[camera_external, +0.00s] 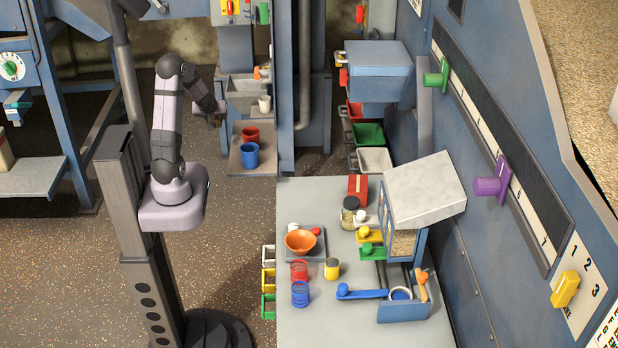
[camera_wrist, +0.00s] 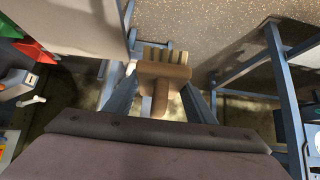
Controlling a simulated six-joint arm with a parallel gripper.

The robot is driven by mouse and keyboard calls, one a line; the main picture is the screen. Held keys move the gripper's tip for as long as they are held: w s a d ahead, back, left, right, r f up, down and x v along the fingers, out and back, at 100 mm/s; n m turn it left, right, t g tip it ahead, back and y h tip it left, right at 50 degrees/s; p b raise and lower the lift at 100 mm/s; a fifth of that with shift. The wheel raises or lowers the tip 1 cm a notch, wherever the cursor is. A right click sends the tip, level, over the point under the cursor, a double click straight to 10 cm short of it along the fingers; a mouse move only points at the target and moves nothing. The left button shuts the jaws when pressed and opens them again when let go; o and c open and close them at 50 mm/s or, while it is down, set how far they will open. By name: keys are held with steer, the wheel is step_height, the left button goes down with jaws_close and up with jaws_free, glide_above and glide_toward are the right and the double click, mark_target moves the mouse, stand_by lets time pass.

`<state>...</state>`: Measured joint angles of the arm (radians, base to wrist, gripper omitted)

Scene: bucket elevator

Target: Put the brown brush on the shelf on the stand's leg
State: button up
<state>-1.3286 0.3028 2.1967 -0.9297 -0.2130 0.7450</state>
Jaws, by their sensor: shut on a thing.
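The brown brush (camera_wrist: 165,72) is in the wrist view, its wide head with pale bristles pointing away and its handle towards me. My gripper (camera_wrist: 161,94) is shut on the brush's handle. In the external view my gripper (camera_external: 212,118) is small and dark, held out behind my base, and the brush cannot be made out there. A blue stand (camera_external: 60,120) with legs is at the left, with a grey shelf (camera_external: 30,178) low on it. Blue legs (camera_wrist: 285,90) show at the right of the wrist view, but no shelf is clear there.
A ledge (camera_external: 240,166) with a red cup (camera_external: 251,135) and a blue cup (camera_external: 250,155) stands to the right of my gripper. A grey table (camera_external: 350,322) with bowls, jars and tools is nearer. Speckled floor (camera_external: 60,260) lies open at the left.

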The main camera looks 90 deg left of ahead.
steer(key=w+p, duration=0.4)
steer(key=w, duration=1)
steer(key=shift+w+r+p, duration=0.15)
steer(key=shift+w+p, duration=0.05)
steer(key=shift+p, duration=0.2)
steer(key=shift+w+f+b, duration=0.2)
steer(key=shift+f+b, duration=0.1)
steer(key=shift+f, duration=0.65)
steer(key=shift+w+f+b, duration=0.15)
steer(key=shift+f+b, duration=0.1)
steer(key=shift+f, duration=0.65)
steer(key=shift+f, duration=0.1)
steer(key=o, duration=1.2)
steer(key=shift+d+r, duration=0.25)
steer(key=shift+r, duration=0.2)
steer(key=p+v, duration=0.2)
steer(key=v, duration=0.9)
steer(key=shift+d, duration=0.1)
